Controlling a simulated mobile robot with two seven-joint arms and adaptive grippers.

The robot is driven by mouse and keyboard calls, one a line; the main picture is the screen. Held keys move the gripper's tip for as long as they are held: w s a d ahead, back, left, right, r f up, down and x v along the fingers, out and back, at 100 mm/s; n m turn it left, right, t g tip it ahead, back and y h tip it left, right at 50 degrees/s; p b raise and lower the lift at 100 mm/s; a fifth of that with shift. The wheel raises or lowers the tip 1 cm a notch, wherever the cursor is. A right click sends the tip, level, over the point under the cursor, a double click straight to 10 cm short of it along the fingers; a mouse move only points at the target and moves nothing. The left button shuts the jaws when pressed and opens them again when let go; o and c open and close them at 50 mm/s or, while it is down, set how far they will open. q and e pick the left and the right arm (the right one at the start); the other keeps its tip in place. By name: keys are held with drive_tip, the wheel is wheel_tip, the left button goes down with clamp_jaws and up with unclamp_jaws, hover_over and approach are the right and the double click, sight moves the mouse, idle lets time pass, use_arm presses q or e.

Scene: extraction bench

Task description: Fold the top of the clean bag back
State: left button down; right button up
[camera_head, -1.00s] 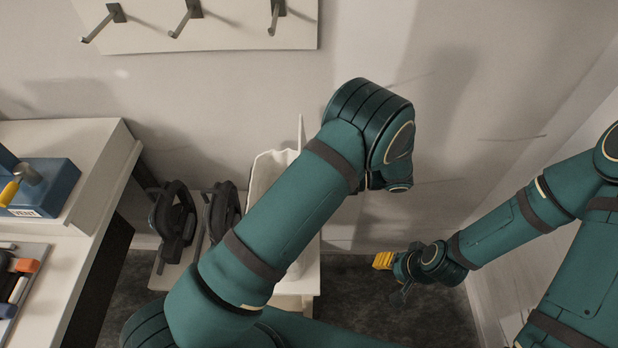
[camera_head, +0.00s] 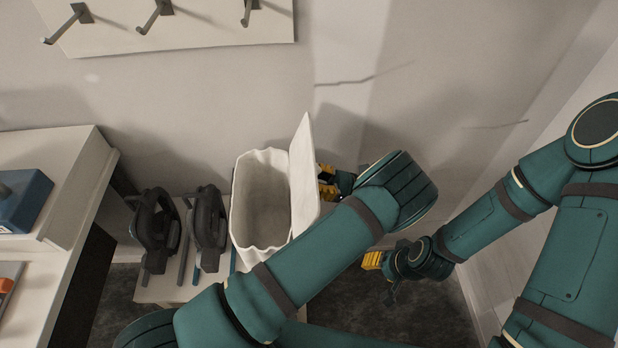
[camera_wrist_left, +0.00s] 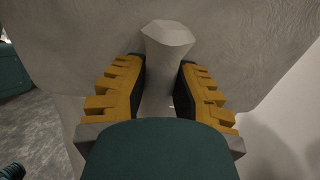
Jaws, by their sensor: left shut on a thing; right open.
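The clean bag (camera_head: 246,200) is a pale, open-topped cloth bag with an empty-looking inside. Its top flap (camera_head: 304,190) stands up along the bag's right side, tilted slightly. My left gripper (camera_head: 327,183) is at the flap's right face, partly hidden behind my arm. In the left wrist view my left gripper (camera_wrist_left: 160,68) is shut on a pale grey tab (camera_wrist_left: 167,40) in front of a pale cloth surface. My left forearm hides the bag's lower right. My right gripper (camera_head: 373,260) is open and empty, low to the right, apart from the bag.
Two black objects with handles (camera_head: 155,232) (camera_head: 208,228) stand left of the bag on a low pale stand (camera_head: 160,290). A white bench (camera_head: 60,190) with a blue box (camera_head: 22,200) is at far left. Wall hooks (camera_head: 155,17) hang above. Dark floor lies right.

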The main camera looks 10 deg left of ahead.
sight(310, 156)
use_arm(q)
drive_tip(key=c, duration=0.7)
unclamp_jaws()
wheel_tip(310, 156, up, 10)
idle(0.4)
